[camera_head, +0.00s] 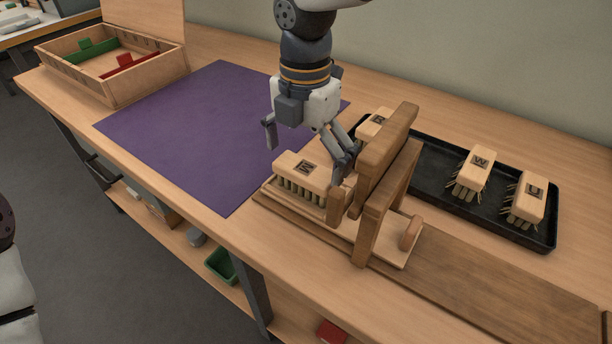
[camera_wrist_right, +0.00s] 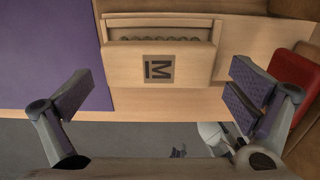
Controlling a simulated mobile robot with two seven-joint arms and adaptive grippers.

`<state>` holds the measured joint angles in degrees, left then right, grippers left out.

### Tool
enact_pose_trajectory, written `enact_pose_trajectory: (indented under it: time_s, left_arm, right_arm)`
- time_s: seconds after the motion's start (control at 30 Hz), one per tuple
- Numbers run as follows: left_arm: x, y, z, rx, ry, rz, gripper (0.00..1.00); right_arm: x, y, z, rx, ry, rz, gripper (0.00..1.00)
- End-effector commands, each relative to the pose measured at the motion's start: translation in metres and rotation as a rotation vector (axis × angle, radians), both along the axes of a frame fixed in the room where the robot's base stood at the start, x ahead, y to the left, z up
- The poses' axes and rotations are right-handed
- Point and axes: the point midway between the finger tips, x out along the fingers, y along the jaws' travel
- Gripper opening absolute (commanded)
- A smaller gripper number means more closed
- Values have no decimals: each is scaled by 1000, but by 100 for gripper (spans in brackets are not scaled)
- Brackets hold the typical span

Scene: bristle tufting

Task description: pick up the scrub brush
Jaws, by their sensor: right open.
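A wooden brush block (camera_head: 303,169) with a dark letter mark and green bristles pointing down sits in the wooden fixture (camera_head: 337,228) near the middle of the table. The brush also shows in the right wrist view (camera_wrist_right: 120,75), its mark facing the camera. My right gripper (camera_head: 306,148) is open above the brush, and its fingers appear apart from it. In the right wrist view the open fingers (camera_wrist_right: 160,98) are spread to either side of the mark. Which brush is the scrub brush is not labelled in words. My left gripper is out of view.
A tall wooden frame (camera_head: 378,205) stands right beside the brush. A black tray (camera_head: 433,151) behind it holds several marked brushes. A purple mat (camera_head: 190,130) lies clear at left, with a divided wooden box (camera_head: 128,88) beyond it. The table's front edge is close.

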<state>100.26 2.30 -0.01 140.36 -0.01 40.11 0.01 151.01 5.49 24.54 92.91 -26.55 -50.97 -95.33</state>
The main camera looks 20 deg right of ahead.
Motion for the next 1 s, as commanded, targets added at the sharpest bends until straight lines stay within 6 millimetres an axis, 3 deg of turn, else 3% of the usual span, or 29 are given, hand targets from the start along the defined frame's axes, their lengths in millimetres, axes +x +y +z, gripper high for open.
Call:
enact_pose_trajectory:
  time_s: [0.03, 0.17, 0.4, 0.43, 0.6, 0.67, 0.7, 0.87, 1.0]
  left_arm:
    - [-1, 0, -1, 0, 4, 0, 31]
    - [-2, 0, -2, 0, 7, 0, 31]
    - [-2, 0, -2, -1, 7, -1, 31]
    - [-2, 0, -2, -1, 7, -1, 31]
    - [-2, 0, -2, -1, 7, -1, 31]
    - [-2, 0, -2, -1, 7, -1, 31]
    - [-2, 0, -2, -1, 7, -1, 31]
    - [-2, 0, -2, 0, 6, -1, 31]
    - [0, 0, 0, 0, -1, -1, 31]
  right_arm:
    - [0, 0, -13, -3, 7, 0, 100]
    - [1, 0, -33, -2, 3, 1, 100]
    - [1, 0, -37, -1, -1, 0, 100]
    - [1, 0, -37, -1, -1, 0, 98]
    - [1, 0, -37, -1, -1, 0, 60]
    - [1, 0, -37, -1, -1, 0, 60]
    - [1, 0, -37, -1, -1, 0, 56]
    - [1, 0, -36, -1, -1, 0, 55]
    - [2, 1, -12, 1, -6, -1, 55]
